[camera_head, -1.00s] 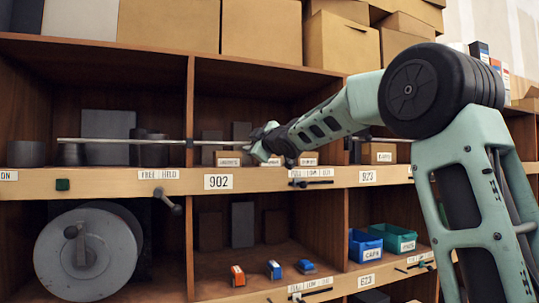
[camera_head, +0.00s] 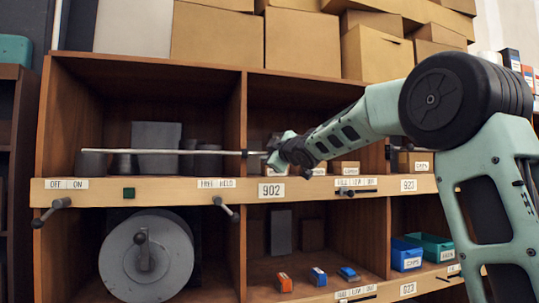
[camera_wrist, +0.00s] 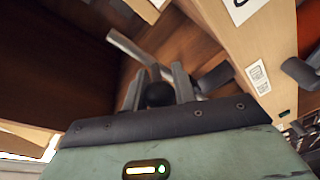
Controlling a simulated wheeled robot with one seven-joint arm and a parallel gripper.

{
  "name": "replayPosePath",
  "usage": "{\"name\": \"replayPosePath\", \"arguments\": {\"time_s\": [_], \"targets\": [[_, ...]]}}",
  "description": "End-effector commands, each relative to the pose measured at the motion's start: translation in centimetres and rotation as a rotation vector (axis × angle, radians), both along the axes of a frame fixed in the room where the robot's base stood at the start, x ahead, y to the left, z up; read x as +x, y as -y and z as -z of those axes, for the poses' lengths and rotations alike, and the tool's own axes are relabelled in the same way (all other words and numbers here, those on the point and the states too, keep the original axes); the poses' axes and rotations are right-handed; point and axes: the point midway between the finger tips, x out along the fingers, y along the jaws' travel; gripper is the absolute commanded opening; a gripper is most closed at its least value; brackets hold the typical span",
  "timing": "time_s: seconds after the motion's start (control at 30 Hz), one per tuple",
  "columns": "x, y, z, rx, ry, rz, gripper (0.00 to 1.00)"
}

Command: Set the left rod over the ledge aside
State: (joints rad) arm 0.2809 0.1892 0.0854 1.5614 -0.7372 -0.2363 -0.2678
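The left rod (camera_head: 190,152) is long, thin and grey. It lies nearly level above the wooden ledge, crossing in front of the left upper bay. A dark fitting (camera_head: 244,153) sits on the upright post where the rod passes. My gripper (camera_head: 274,155) is at the rod's right end, just right of the post, and looks shut on it. The wrist view shows the rod (camera_wrist: 128,47) running diagonally to my two fingers (camera_wrist: 157,85), with a dark round shape between them. The exact contact is hidden.
The ledge (camera_head: 170,193) carries labels and handles, including a black-tipped handle (camera_head: 226,208). Grey blocks and cylinders (camera_head: 157,145) stand behind the rod. A large reel (camera_head: 147,258) fills the bay below. Blue (camera_head: 406,256) and green (camera_head: 432,247) bins sit lower right.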

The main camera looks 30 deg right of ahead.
Motion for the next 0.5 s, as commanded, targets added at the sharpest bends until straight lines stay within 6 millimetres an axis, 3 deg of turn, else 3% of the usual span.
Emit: {"name": "replayPosePath", "arguments": {"time_s": [0.03, 0.1, 0.5], "targets": [[0.04, 0.1, 0.19, 0.001, -0.004, 0.002, 0.35], [0.03, 0.11, 0.17, 0.001, -0.003, 0.001, 0.48], [-0.94, 0.06, -0.05, -0.001, 0.001, 0.002, 0.48]]}}
